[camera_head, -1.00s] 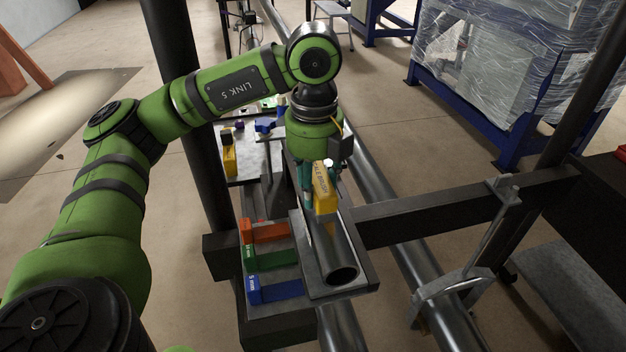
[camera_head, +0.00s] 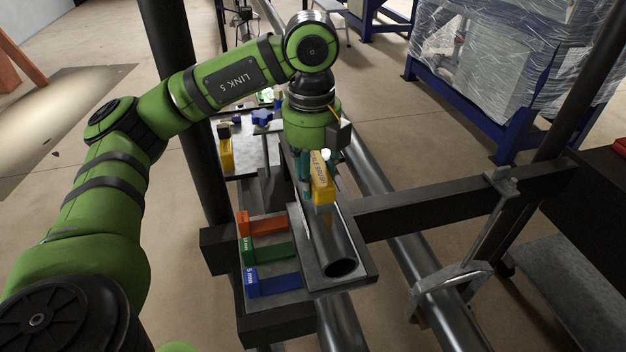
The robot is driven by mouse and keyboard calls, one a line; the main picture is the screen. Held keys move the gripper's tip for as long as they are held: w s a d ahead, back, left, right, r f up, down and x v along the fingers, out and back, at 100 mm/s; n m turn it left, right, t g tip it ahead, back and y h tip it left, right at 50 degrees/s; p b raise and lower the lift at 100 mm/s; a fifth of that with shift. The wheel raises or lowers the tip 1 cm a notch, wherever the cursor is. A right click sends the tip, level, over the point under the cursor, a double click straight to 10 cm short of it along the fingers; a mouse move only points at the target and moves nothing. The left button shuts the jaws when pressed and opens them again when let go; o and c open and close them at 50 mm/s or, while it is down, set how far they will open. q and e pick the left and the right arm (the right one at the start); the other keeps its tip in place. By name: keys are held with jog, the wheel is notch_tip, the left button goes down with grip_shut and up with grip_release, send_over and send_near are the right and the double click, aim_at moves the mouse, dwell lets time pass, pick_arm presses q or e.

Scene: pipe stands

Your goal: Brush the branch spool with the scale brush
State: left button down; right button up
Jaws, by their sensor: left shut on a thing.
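The scale brush (camera_head: 321,180) is a yellow block with dark lettering on its side. My left gripper (camera_head: 318,165) points down and is shut on it; the fingers are partly hidden behind the brush and under the green wrist. The branch spool (camera_head: 338,243) is a short grey metal pipe lying in a dark tray (camera_head: 365,272), its open end facing me. The brush is over the far part of the spool; I cannot tell whether its underside touches the metal. My right gripper does not show.
Orange (camera_head: 262,224), green (camera_head: 268,250) and blue (camera_head: 272,280) labelled pieces sit left of the spool. A small bench (camera_head: 245,165) with several items stands behind. A long pipe (camera_head: 390,215) with a clamp (camera_head: 450,290) and a dark crossbeam (camera_head: 450,205) lie to the right.

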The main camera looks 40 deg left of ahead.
aim_at(317, 182)
pick_arm(q)
jog(key=shift+w+a+f, duration=0.15)
jog(key=shift+a+f, duration=0.05)
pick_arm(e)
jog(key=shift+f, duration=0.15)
pick_arm(q)
jog(key=shift+s+d+r, duration=0.1)
jog(key=shift+s+d, duration=1.1)
jog(key=shift+d, duration=0.3)
jog(key=shift+w+a, duration=1.25)
jog(key=shift+a, duration=0.25)
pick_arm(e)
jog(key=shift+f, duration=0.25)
pick_arm(q)
jog(key=shift+s+d+b, duration=0.4)
jog(key=shift+s+d, duration=0.95)
jog(key=shift+d, duration=0.15)
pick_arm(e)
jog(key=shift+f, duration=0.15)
